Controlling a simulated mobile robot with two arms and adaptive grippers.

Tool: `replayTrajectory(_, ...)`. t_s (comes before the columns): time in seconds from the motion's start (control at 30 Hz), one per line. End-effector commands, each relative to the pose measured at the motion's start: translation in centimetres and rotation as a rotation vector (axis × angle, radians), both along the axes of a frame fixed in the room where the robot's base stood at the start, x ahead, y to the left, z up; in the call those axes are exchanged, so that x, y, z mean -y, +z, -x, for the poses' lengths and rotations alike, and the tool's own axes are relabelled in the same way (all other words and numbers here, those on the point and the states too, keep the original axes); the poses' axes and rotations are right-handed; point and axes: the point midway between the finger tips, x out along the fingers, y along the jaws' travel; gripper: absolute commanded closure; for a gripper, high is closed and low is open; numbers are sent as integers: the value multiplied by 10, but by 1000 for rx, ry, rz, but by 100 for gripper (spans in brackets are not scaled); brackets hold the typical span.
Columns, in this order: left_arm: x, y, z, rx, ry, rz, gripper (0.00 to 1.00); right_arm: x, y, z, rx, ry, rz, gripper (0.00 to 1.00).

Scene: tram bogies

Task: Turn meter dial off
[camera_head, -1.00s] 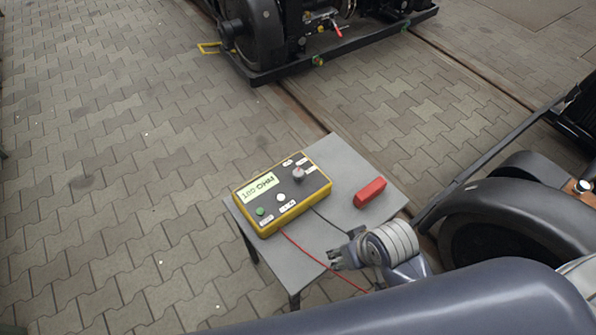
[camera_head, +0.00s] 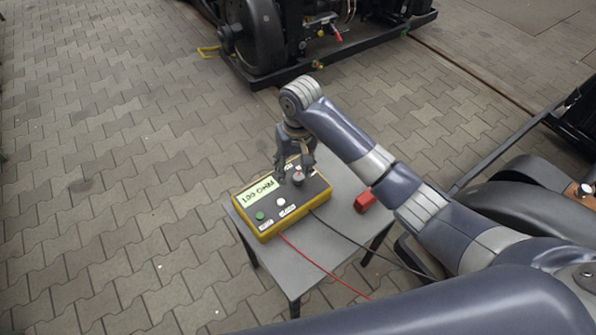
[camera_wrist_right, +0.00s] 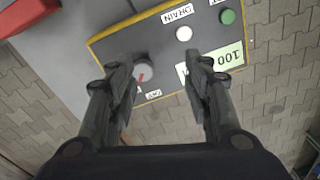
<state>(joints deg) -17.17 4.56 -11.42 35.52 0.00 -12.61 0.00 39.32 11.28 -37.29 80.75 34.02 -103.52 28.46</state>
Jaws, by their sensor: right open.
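The yellow meter (camera_head: 283,211) with a dark face lies on a small grey table. Its round grey dial (camera_head: 298,179) sits near the far right part of the face, and in the right wrist view the dial (camera_wrist_right: 143,70) shows a red pointer mark. My right gripper (camera_head: 294,180) is over the meter from above, with its open fingers on either side of the dial in the head view. In the right wrist view the dial lies between the fingers, nearer one of them; I cannot tell whether they touch. My left gripper is not in view.
The grey table (camera_head: 293,272) has bare room at its front. Red and black cables run from the meter over the table edge. Dark bogies (camera_head: 290,40) stand behind and at right.

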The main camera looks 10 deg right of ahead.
Motion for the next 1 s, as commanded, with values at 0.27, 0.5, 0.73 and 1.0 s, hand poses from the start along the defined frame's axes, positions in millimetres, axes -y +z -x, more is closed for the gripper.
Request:
replayTrajectory(0.27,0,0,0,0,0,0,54,18,33,-35,-24,-80,60,54)
replayTrajectory(0.5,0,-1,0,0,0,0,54,20,9,-35,-29,-85,64,54)
replayTrajectory(0.73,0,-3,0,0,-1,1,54,19,-36,-35,-27,-85,64,54)
replayTrajectory(1.0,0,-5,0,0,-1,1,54,19,-69,-36,-24,-84,62,54)
